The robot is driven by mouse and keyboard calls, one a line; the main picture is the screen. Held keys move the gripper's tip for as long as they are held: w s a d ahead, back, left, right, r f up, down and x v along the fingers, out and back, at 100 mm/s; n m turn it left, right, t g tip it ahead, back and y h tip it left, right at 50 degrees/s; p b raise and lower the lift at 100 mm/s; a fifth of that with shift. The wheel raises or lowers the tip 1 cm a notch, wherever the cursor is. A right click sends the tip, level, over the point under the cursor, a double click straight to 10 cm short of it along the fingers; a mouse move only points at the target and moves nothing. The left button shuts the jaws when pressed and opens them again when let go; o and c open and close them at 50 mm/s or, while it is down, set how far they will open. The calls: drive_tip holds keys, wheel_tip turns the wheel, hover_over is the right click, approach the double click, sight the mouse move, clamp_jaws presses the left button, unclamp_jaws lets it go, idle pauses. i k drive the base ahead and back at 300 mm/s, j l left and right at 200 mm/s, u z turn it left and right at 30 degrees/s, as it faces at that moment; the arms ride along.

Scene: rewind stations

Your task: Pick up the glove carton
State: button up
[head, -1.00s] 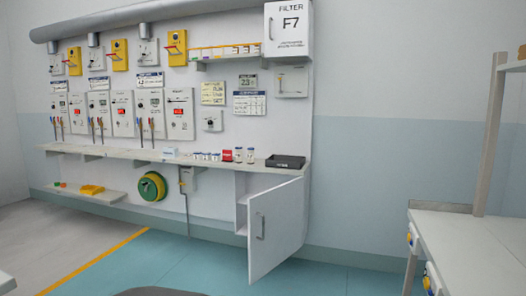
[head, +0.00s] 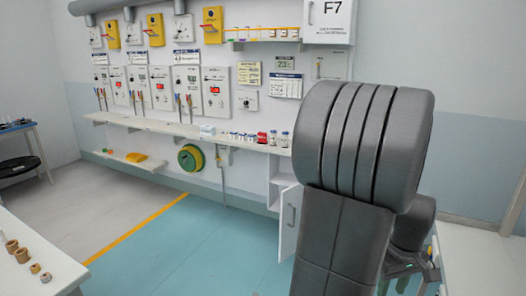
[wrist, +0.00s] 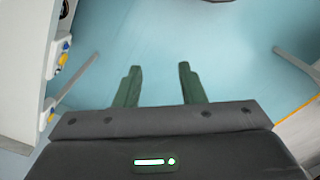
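A small white and pale-blue box (head: 207,130), which looks like the glove carton, stands on the long wall shelf (head: 150,124) in the head view. It is too small to read its label. My gripper (wrist: 159,67) shows in the wrist view with its two green fingers apart and nothing between them. It is over open blue floor, well away from the shelf. In the head view my grey arm covers the right end of the shelf.
Several small jars (head: 240,137) and a red item (head: 262,138) stand right of the box. A cabinet door (head: 290,222) hangs open below the shelf. A bench (head: 30,262) with small brown parts is at the lower left. The blue floor (head: 185,245) between is clear.

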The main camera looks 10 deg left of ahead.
sight(209, 130)
drive_tip(key=i+j+u, duration=0.4)
drive_tip(key=i, duration=0.45)
drive_tip(key=i+u, duration=0.4)
drive_tip(key=i, duration=0.5)
drive_tip(key=i+u, duration=0.1)
drive_tip(key=i, duration=1)
drive_tip(key=i+l, duration=0.15)
drive_tip(key=i, duration=0.95)
drive_tip(key=i+u, duration=0.25)
drive_tip(key=i, duration=0.15)
drive_tip(key=i+l+u, duration=0.55)
drive_tip(key=i, duration=0.25)
drive_tip(key=j, duration=0.05)
